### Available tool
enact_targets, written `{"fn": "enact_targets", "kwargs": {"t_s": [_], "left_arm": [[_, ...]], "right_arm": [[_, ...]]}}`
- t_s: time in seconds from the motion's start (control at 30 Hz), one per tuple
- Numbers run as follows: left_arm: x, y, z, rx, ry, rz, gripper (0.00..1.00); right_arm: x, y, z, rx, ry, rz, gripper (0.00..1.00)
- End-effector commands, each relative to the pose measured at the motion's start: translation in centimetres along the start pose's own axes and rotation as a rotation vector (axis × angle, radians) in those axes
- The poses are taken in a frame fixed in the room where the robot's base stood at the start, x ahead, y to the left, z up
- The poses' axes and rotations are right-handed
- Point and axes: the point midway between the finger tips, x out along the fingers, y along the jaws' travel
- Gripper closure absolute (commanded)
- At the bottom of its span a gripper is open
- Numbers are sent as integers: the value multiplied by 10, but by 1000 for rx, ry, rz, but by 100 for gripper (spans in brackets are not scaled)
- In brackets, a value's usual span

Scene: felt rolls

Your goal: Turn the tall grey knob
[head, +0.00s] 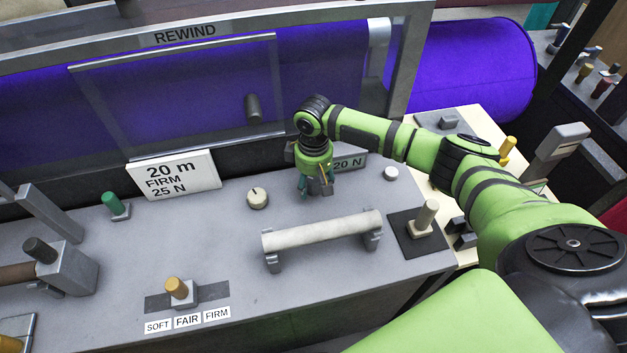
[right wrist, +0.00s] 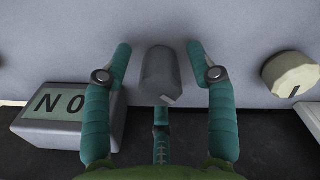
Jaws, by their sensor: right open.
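My left gripper is not in view.
A round cream knob (head: 258,198) sits left of the gripper, and a 20 N display (head: 350,163) stands just behind. A pale roll on a cradle (head: 323,230) lies in front. A beige lever (head: 425,215) and a white button (head: 391,174) are to the right.

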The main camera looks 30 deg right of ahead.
Motion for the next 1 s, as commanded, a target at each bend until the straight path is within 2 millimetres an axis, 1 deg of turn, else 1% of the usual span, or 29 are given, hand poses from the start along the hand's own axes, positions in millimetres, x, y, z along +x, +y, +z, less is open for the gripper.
{"fn": "enact_targets", "kwargs": {"t_s": [0.13,0.17,0.2,0.3,0.43,0.5,0.57,0.63,0.8,0.9,1.0], "left_arm": [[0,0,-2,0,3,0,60],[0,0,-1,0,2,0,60],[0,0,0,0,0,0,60],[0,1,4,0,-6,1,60],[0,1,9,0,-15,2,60],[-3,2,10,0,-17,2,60],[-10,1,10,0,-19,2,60],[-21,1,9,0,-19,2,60],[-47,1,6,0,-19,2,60],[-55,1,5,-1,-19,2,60],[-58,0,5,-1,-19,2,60]], "right_arm": [[0,0,0,-1,0,0,42],[0,0,0,-1,0,0,46],[0,0,0,-1,0,0,62],[0,0,0,-1,0,0,99],[0,0,0,0,-2,0,99],[-1,0,1,8,-3,-1,99],[-3,-1,1,32,-5,-2,99],[-6,-1,1,79,-5,-3,99],[-6,-2,2,231,-7,-4,99],[-4,-2,1,302,-7,-3,99],[-1,-1,2,342,-8,-2,99]]}}
